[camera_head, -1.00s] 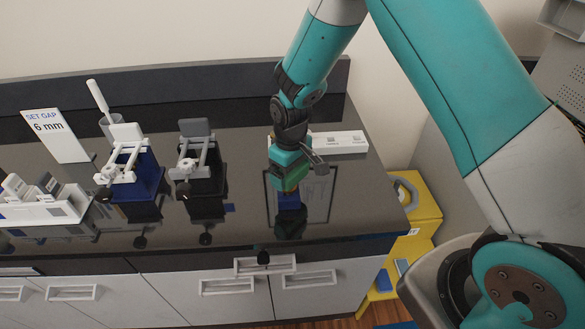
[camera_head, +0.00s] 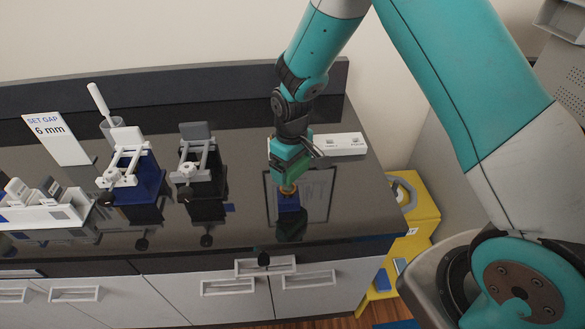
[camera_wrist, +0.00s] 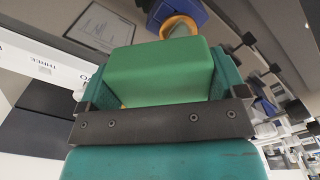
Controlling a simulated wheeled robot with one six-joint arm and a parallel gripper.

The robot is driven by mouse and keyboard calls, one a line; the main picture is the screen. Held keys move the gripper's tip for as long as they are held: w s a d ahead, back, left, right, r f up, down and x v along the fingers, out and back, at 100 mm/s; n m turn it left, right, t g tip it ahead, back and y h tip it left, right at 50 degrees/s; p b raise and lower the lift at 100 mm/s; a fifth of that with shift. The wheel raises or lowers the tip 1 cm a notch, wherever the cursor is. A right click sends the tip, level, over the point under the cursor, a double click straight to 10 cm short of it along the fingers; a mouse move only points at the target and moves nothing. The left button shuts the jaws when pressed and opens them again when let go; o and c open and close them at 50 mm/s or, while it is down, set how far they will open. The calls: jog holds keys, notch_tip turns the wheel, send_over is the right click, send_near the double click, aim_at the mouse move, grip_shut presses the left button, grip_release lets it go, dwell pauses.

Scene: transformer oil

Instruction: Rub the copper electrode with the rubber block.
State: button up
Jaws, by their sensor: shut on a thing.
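My gripper (camera_head: 291,170) is shut on a green rubber block (camera_head: 303,184) at the right part of the bench. In the wrist view, the block (camera_wrist: 160,75) sits between the two teal fingers of my gripper (camera_wrist: 160,92). The copper electrode (camera_head: 287,189) is a small orange-gold round piece on a blue base (camera_head: 289,204), just below the block. In the wrist view, the electrode (camera_wrist: 178,25) shows as a ring beyond the block's edge, partly hidden by it. I cannot tell whether block and electrode touch.
A white strip (camera_head: 340,144) lies behind my gripper. A framed sheet (camera_head: 318,195) lies beside the blue base. Blue (camera_head: 135,180) and black (camera_head: 200,175) fixtures stand left, with a "SET GAP 6 mm" sign (camera_head: 55,137). A yellow stand (camera_head: 420,200) is right of the bench.

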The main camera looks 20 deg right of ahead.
jog(key=shift+w+a+r+p, duration=0.15)
jog(key=shift+r+p, duration=0.15)
jog(key=shift+r, duration=0.2)
jog(key=shift+r+p, duration=1.45)
jog(key=shift+r, duration=0.7)
